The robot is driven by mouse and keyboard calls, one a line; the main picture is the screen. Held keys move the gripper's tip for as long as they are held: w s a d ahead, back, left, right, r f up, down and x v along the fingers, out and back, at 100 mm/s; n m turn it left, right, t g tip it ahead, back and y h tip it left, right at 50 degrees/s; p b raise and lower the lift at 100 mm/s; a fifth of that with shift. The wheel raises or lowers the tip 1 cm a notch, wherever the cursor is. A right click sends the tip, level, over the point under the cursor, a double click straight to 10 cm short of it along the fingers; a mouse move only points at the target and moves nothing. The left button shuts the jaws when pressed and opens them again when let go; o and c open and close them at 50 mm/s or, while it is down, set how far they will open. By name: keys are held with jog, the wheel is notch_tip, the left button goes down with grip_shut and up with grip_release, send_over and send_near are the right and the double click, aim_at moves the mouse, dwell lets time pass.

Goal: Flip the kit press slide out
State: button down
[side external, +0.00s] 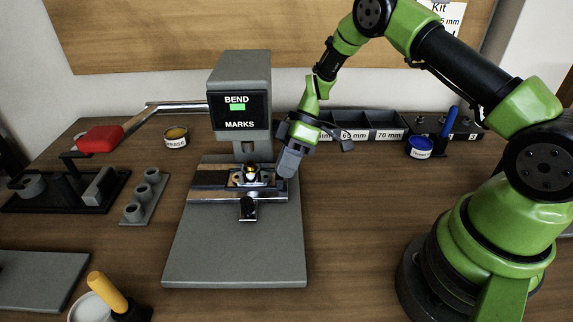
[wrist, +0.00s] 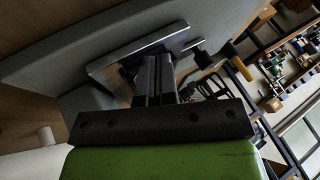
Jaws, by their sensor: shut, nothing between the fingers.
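The grey press (side external: 238,90) stands on its base plate (side external: 235,262), its head marked BEND MARKS with a green light. Its slide (side external: 212,179), a dark and metal bar, lies across the press under the head. A small shiny part with a yellowish spot (side external: 251,172) sits on it, and a black knob (side external: 247,207) is at its front. My gripper (side external: 288,163) is shut and empty at the slide's right end; I cannot tell whether it touches. In the wrist view, the shut fingers (wrist: 155,72) point at the metal slide edge (wrist: 137,48).
A red-handled lever (side external: 100,139) extends left from the press. A grey holed block (side external: 144,196) and a black fixture (side external: 65,190) are at left. Labelled bins (side external: 385,134) and a blue tin (side external: 420,147) stand behind right. A yellow-handled tool (side external: 107,291) is front left.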

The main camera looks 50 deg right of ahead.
jog(key=s+a, duration=0.9)
dwell(0.3)
jog(key=v, duration=1)
jog(key=shift+w+d+r, duration=0.1)
jog(key=s+r+m+t+h, duration=0.2)
jog(key=s+r+m+t, duration=0.2)
jog(key=r, duration=0.5)
jog(key=s+d+r+m+t+h, duration=0.1)
jog(key=s+r+m+t+h, duration=0.2)
jog(key=s+r+m, duration=0.6)
jog(key=shift+r+m+t, duration=0.3)
jog(key=shift+m+t, duration=0.3)
jog(key=shift+d, duration=0.1)
